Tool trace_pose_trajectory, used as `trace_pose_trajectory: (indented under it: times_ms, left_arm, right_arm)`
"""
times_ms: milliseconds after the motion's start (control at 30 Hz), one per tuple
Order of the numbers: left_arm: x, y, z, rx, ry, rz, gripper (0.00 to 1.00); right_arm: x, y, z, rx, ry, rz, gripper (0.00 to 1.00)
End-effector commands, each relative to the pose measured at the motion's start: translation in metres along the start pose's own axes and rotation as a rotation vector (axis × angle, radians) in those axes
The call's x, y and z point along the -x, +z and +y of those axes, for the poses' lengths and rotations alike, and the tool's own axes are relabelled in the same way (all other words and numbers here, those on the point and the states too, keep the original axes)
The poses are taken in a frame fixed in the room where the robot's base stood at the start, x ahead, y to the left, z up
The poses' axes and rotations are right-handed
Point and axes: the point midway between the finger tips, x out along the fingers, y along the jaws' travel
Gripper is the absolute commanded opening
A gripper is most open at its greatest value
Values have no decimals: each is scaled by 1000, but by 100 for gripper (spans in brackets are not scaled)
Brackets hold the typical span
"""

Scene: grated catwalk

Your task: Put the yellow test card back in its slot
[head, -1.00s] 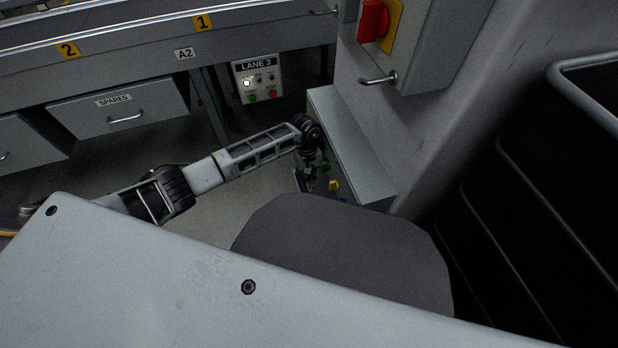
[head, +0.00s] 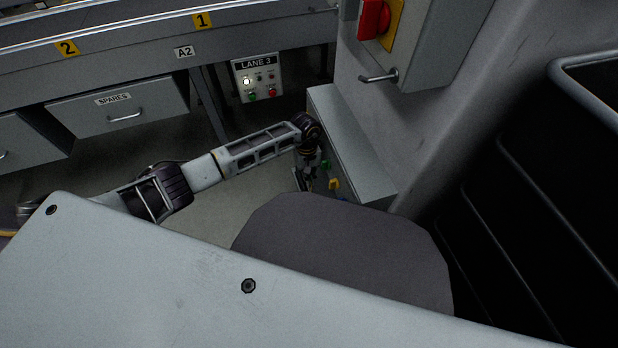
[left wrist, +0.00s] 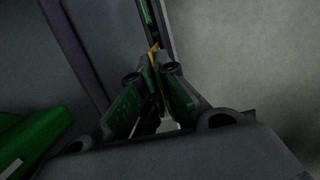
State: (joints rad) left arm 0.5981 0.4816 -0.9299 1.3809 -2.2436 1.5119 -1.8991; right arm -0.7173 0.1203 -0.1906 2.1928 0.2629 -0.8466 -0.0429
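My left gripper (head: 306,183) points down beside the front of a low grey cabinet (head: 350,150). In the left wrist view its fingers (left wrist: 153,70) are nearly together, with a thin yellow edge of the test card (left wrist: 154,47) between them. The card is seen almost edge-on and mostly hidden by the fingers. A dark upright frame with a green strip (left wrist: 147,14) stands just beyond the fingertips. I cannot tell whether the card touches it, or whether it is the slot. My right gripper is not in view.
Small green (head: 326,164), yellow (head: 335,183) and blue (head: 342,199) parts stick out of the cabinet front near the gripper. A large green piece (left wrist: 35,138) is close by in the left wrist view. A LANE 3 button panel (head: 257,79) stands behind.

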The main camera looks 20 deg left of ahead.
Motion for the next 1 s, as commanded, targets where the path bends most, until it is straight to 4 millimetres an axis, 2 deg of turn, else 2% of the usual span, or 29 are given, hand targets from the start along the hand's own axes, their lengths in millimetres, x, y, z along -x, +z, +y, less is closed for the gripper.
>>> trace_pose_trajectory:
  times_ms: [1000]
  left_arm:
    - [0,0,0,0,0,0,0]
  right_arm:
    - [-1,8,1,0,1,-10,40]
